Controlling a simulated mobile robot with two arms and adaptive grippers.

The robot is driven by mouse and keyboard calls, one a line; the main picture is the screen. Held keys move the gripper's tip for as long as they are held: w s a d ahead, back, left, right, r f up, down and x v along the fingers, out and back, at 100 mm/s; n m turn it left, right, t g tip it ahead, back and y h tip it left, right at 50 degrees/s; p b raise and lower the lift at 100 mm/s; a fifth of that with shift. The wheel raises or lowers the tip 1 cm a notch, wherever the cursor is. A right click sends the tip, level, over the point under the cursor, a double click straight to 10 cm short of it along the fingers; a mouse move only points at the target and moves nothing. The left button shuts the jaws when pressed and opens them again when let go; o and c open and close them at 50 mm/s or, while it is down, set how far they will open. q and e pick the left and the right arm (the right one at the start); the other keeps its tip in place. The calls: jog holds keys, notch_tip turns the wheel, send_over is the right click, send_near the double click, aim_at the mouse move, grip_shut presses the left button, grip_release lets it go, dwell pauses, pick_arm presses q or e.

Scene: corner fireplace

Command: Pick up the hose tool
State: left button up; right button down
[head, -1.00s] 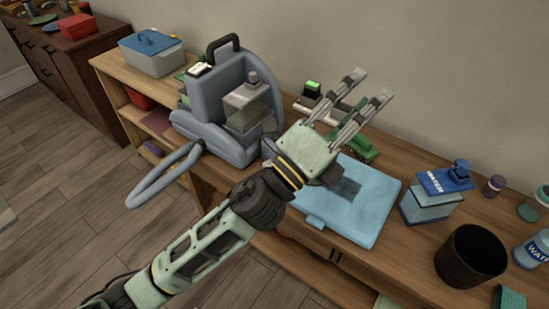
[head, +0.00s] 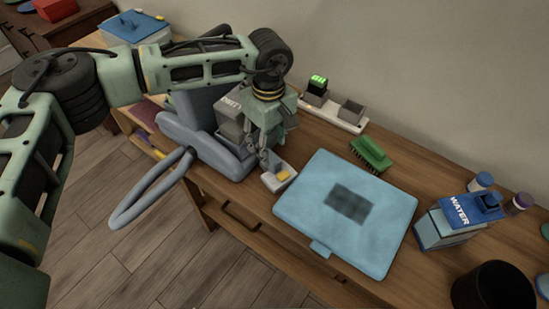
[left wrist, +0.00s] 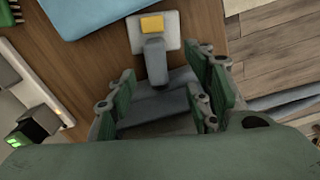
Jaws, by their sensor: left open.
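The hose tool (head: 280,178) has a pale flat head with a yellow patch. It lies on the wooden top beside the grey machine (head: 205,150), left of the blue mat (head: 300,205). In the left wrist view the tool's pale head (left wrist: 172,38) and grey neck (left wrist: 155,62) show beyond my fingers. My left gripper (head: 266,155) points down just behind the tool's head. In the left wrist view the gripper (left wrist: 163,95) is open, with the grey neck in line with the gap between its fingers. Whether the fingers touch it I cannot tell. My right gripper is not in view.
A green brush (head: 371,154) and a charger-like tray (head: 335,115) with a green-lit block stand behind the mat. A water box (head: 455,222) and a black bin (head: 494,288) are at the right. A grey hose loop (head: 150,195) hangs over the front edge.

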aim_at(273, 157)
pick_arm(q)
jog(key=f, duration=0.2)
jog(key=p, duration=0.1)
jog(key=shift+s+d+f, duration=0.25)
jog(key=shift+s+f, duration=0.05)
jog(key=shift+f, duration=0.1)
jog(key=f, duration=0.2)
jog(key=shift+w+d+f+p, duration=0.2)
jog(key=shift+w+f+p, duration=0.05)
jog(key=shift+f+p, duration=0.15)
jog(key=shift+f, duration=0.8)
jog(key=c, duration=1.2)
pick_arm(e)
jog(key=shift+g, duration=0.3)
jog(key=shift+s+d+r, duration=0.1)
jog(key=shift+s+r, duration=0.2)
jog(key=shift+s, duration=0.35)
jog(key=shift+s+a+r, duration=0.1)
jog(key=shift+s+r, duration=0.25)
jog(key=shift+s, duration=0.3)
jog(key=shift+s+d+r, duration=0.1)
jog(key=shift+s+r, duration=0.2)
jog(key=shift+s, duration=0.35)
